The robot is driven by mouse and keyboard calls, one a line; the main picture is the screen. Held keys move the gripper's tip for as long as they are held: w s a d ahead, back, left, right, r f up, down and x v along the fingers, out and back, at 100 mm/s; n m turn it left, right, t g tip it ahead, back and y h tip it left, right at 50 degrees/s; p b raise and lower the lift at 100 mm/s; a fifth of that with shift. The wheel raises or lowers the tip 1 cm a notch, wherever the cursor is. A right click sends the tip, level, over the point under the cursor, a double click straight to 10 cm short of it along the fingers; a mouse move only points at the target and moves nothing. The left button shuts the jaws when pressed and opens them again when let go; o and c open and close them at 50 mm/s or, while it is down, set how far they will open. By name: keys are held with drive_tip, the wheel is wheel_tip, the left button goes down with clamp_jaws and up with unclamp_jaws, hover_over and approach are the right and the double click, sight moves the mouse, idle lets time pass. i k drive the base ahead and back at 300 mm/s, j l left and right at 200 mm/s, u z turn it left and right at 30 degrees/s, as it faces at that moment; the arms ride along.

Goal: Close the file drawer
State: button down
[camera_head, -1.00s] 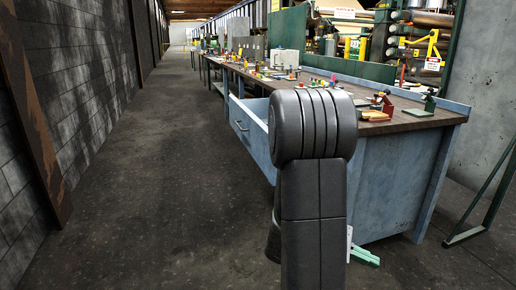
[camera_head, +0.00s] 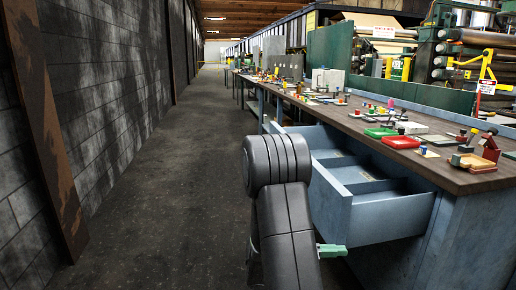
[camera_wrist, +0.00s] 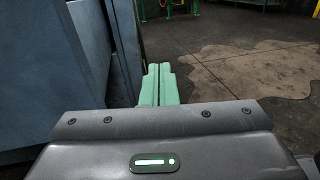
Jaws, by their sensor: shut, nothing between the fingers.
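A blue-grey drawer (camera_head: 395,218) stands pulled out from the near part of the long bench, its inside and dividers showing. A second drawer (camera_head: 312,135) beyond it is also out, partly hidden behind my arm. No label shows which is the file drawer. My gripper (camera_head: 333,250) shows its green fingers low in front of the near drawer, apparently just below it; I cannot tell whether they touch. In the wrist view the green fingers (camera_wrist: 158,85) are together and empty, just right of blue-grey panels (camera_wrist: 95,45).
The bench top (camera_head: 460,178) carries trays, small parts and tools. A dark block wall (camera_head: 95,110) with a rusty post (camera_head: 48,140) runs along the left. The concrete aisle (camera_head: 195,150) between is clear. Machinery (camera_head: 470,50) stands behind the bench.

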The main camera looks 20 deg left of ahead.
sight(359, 196)
drive_tip(key=i+j+u, duration=0.1)
drive_tip(key=i+j, duration=0.35)
drive_tip(key=i+j+u, duration=0.1)
drive_tip(key=i+j, duration=0.35)
drive_tip(key=i+j+u, duration=0.1)
drive_tip(key=i+j, duration=0.25)
drive_tip(key=i, duration=0.3)
drive_tip(key=i+j+u, duration=0.1)
drive_tip(key=i+j, duration=0.25)
drive_tip(key=i, duration=0.2)
